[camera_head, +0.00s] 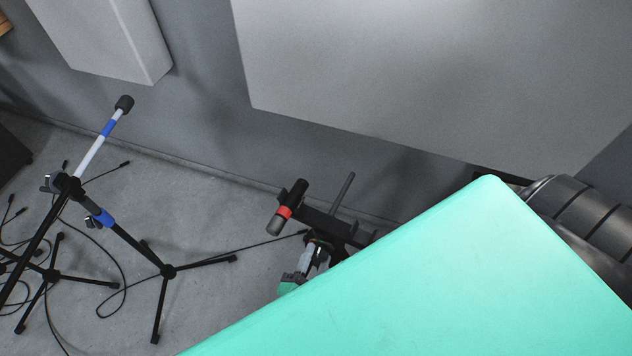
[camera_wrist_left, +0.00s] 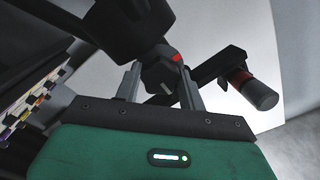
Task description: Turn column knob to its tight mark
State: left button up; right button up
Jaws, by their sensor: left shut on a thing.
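The column knob (camera_wrist_left: 158,76) is dark and faceted in the left wrist view, with a small red mark on its upper right. It sits between the two grey fingers of my left gripper (camera_wrist_left: 160,86), which is shut on it. In the head view my left gripper (camera_head: 312,262) is small, at the black stand's (camera_head: 322,221) upper part, and partly hidden behind a large teal surface. A small green spot shows there beside the fingers. I cannot read where the red mark stands against a tight mark. My right gripper does not show.
A black cylinder with a red band (camera_head: 289,206) is fixed to the stand's arm, close to my left gripper. Microphone stands (camera_head: 168,270) and loose cables cover the floor at left. Pale panels (camera_head: 430,80) hang on the wall behind. The teal surface fills the lower right.

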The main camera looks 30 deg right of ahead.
pick_arm(q)
jog(key=o, duration=1)
jog(key=shift+c, duration=0.2)
jog(key=shift+a+f, duration=0.1)
jog(key=shift+s+f, duration=0.1)
